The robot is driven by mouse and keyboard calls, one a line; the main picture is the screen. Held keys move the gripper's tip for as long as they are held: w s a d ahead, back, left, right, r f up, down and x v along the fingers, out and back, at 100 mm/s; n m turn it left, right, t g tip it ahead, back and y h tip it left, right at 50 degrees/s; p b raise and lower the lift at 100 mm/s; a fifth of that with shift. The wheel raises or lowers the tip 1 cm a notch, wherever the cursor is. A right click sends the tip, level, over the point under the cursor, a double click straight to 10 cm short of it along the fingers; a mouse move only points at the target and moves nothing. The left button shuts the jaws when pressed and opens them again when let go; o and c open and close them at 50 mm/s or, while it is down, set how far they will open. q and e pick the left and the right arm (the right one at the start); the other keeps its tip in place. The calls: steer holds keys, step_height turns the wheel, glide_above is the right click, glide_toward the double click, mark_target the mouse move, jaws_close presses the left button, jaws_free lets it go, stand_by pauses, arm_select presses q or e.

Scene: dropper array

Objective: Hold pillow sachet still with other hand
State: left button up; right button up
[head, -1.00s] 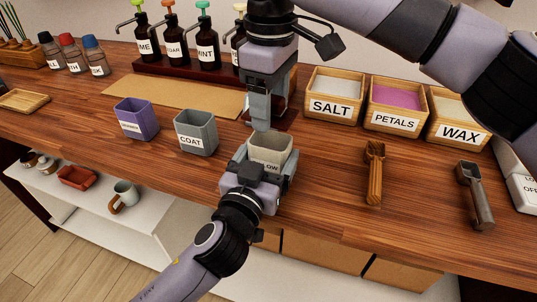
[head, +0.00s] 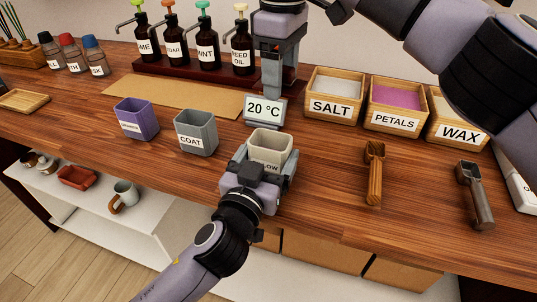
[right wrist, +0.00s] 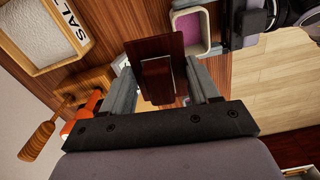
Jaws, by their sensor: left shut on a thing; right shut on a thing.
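The pillow sachet (head: 272,149) is a beige open-topped cup, its label partly hidden so that only "LOW" shows. It stands upright on the wooden counter. My left gripper (head: 262,172) is shut around it from the front. The right wrist view shows a light-rimmed cup with pink contents (right wrist: 190,30), likely this sachet, beside my left gripper. My right gripper (head: 273,85) is behind and above the sachet, apart from it. In the right wrist view it is shut on a dark brown block (right wrist: 157,82); I cannot tell what that belongs to.
A small "20 °C" display (head: 264,110) stands behind the sachet. A grey COAT cup (head: 196,144) and a purple cup (head: 136,128) are to the left. Bins marked SALT (head: 331,108), PETALS (head: 397,122) and WAX (head: 462,134), and two scoops, are to the right. Pump bottles line the back.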

arm_select(q)
steer(key=shift+f, duration=0.4)
arm_select(e)
steer(key=shift+w+d+r, duration=0.1)
steer(key=shift+w+r, duration=0.3)
steer(key=shift+w, duration=0.4)
steer(key=shift+w+d+r, duration=0.25)
steer(key=shift+w+d, duration=0.1)
steer(key=shift+w, duration=0.15)
arm_select(q)
steer(key=o, duration=1)
steer(key=shift+r, duration=0.15)
steer(key=shift+v, duration=3.7)
